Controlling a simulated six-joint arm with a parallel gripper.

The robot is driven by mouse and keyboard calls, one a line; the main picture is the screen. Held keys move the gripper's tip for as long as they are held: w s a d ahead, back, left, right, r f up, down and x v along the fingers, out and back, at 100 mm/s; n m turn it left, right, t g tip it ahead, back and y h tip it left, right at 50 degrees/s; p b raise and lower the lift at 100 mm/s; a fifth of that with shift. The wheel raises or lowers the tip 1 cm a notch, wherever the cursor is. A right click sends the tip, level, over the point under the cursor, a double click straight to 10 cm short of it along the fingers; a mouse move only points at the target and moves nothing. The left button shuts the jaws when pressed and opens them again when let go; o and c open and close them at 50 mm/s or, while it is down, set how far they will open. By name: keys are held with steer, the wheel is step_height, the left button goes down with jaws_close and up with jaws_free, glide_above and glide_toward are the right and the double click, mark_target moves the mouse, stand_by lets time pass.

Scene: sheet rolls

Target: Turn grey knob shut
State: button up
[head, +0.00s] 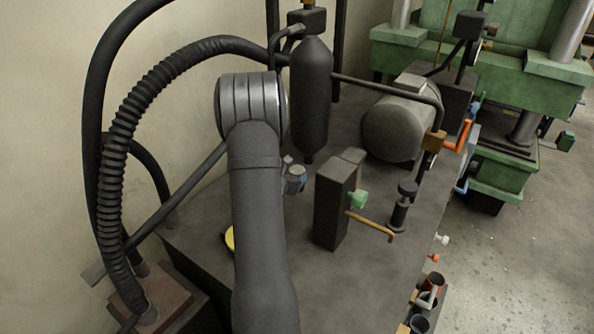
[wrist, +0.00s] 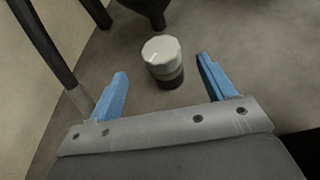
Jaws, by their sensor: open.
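The grey knob (wrist: 163,52) shows in the wrist view as a short round light-grey cap with a pale mark line on top. It sits on a darker base on the dark tabletop. My gripper (wrist: 162,67) is open, with its two blue fingers apart. In the picture, one finger lies to the left of the knob and the other to the right, with gaps on both sides; I see no contact. In the head view my arm covers most of the gripper, and only small blue and grey parts show beside it, so I cannot clearly separate knob from finger there.
A dark upright block (head: 333,206) with a green knob (head: 359,199) and brass lever (head: 370,225) stands right of my arm. Behind are a black cylinder (head: 310,95) and a grey motor (head: 395,125). A yellow disc (head: 230,238) lies left of my arm. Hoses run along the left.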

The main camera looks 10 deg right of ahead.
mark_target(297, 170)
steer(key=x, duration=0.8)
steer(key=shift+w+d, duration=0.15)
steer(key=shift+w, duration=0.15)
steer(key=c, duration=1)
